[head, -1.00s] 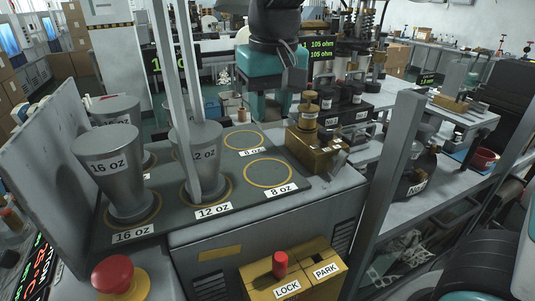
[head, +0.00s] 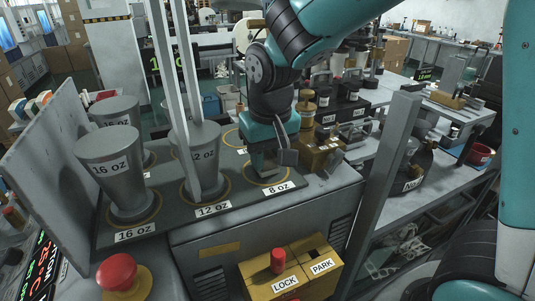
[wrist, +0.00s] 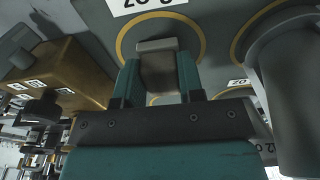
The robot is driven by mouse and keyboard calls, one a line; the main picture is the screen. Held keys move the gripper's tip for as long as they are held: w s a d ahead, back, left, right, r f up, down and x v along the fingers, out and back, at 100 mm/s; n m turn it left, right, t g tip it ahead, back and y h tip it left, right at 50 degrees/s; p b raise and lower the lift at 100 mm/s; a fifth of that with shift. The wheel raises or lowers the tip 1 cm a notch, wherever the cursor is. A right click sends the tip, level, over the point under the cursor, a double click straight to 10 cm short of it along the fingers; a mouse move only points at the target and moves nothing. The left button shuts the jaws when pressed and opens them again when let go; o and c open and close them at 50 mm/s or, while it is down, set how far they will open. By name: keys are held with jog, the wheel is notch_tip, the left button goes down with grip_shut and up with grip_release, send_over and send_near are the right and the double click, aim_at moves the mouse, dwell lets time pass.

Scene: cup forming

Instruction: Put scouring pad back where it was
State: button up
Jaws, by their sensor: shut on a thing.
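My gripper (head: 264,158) points down over the front 8 oz ring (head: 246,178) at the right end of the dark ring mat (head: 160,226). In the wrist view its two teal fingers (wrist: 159,80) are closed on the sides of a small grey block (wrist: 158,66), which I take to be the scouring pad. The block lies within the yellow ring in that view. Whether its underside touches the mat cannot be told. In the head view the fingers and wrist hide most of it.
Grey 16 oz cups (head: 112,172) and 12 oz cups (head: 203,160) stand on rings to the left, near upright posts. A brass block with weights (head: 318,150) is close on the right. A red button (head: 117,272) and LOCK/PARK box (head: 290,272) are in front.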

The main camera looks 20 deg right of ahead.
jog(key=o, duration=1.1)
jog(key=shift+f, duration=0.1)
notch_tip(320, 180, up, 12)
jog(key=s+b, duration=0.2)
jog(key=s+a+f+n+y, duration=0.1)
jog(key=s+f+n, duration=0.1)
jog(key=s, duration=0.3)
jog(key=s+a+f+n+g+y, duration=0.1)
jog(key=s+a+f+n, duration=0.1)
jog(key=s+f, duration=0.2)
jog(key=s+a+f+n+y, duration=0.1)
jog(key=s+f+n+y, duration=0.1)
jog(key=s, duration=0.5)
jog(key=shift+a+f+n, duration=0.25)
jog(key=shift+f+n, duration=0.3)
jog(key=shift+n, duration=0.05)
jog(key=shift+w, duration=0.1)
